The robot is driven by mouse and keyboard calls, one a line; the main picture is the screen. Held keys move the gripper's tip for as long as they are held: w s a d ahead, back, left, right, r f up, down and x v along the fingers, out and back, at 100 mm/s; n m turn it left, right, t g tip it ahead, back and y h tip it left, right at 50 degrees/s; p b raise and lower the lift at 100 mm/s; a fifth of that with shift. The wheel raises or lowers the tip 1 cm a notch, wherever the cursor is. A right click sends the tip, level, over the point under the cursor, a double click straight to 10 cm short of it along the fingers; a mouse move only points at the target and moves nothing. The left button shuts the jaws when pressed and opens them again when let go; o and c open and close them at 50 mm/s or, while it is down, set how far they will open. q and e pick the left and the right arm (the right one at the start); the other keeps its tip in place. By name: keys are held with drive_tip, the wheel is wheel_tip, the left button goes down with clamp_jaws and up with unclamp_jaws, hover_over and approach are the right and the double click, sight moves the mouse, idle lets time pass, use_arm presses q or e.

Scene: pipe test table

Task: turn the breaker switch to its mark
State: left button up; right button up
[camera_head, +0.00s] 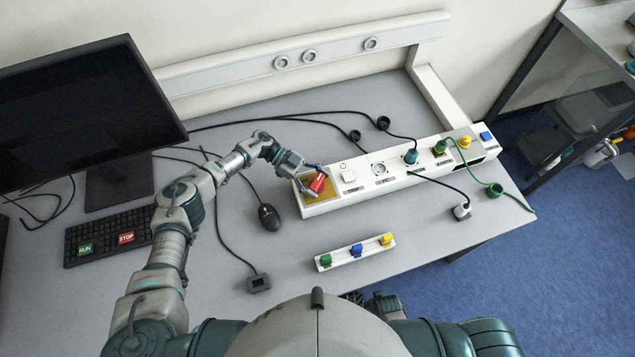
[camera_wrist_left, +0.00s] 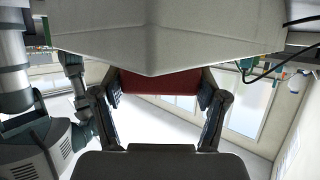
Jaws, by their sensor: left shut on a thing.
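The red breaker switch (camera_head: 317,184) stands on a yellow plate (camera_head: 327,195) at the left end of the long white panel (camera_head: 352,198). My left gripper (camera_head: 311,182) is at the switch with its fingers around it, shut on it. In the left wrist view the red switch (camera_wrist_left: 158,82) lies between the two dark fingers of the left gripper (camera_wrist_left: 160,100). The mark for the switch cannot be made out. My right gripper is not clearly in view.
The panel also carries a white rocker switch (camera_head: 348,177), a socket (camera_head: 379,169) and several plugs with cables. A small rack (camera_head: 356,252) with green, blue and yellow pieces lies in front. A black mouse (camera_head: 269,217), keyboard (camera_head: 108,236) and monitor (camera_head: 85,105) are at left.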

use_arm(q)
drive_tip(key=shift+w+a, duration=0.1)
drive_tip(key=shift+w, duration=0.05)
drive_tip(key=o, duration=1.2)
drive_tip(key=shift+c, duration=0.2)
drive_tip(key=shift+a, duration=0.1)
drive_tip(key=v, duration=1.2)
drive_tip(key=shift+f, duration=0.2)
drive_tip(key=shift+w, duration=0.15)
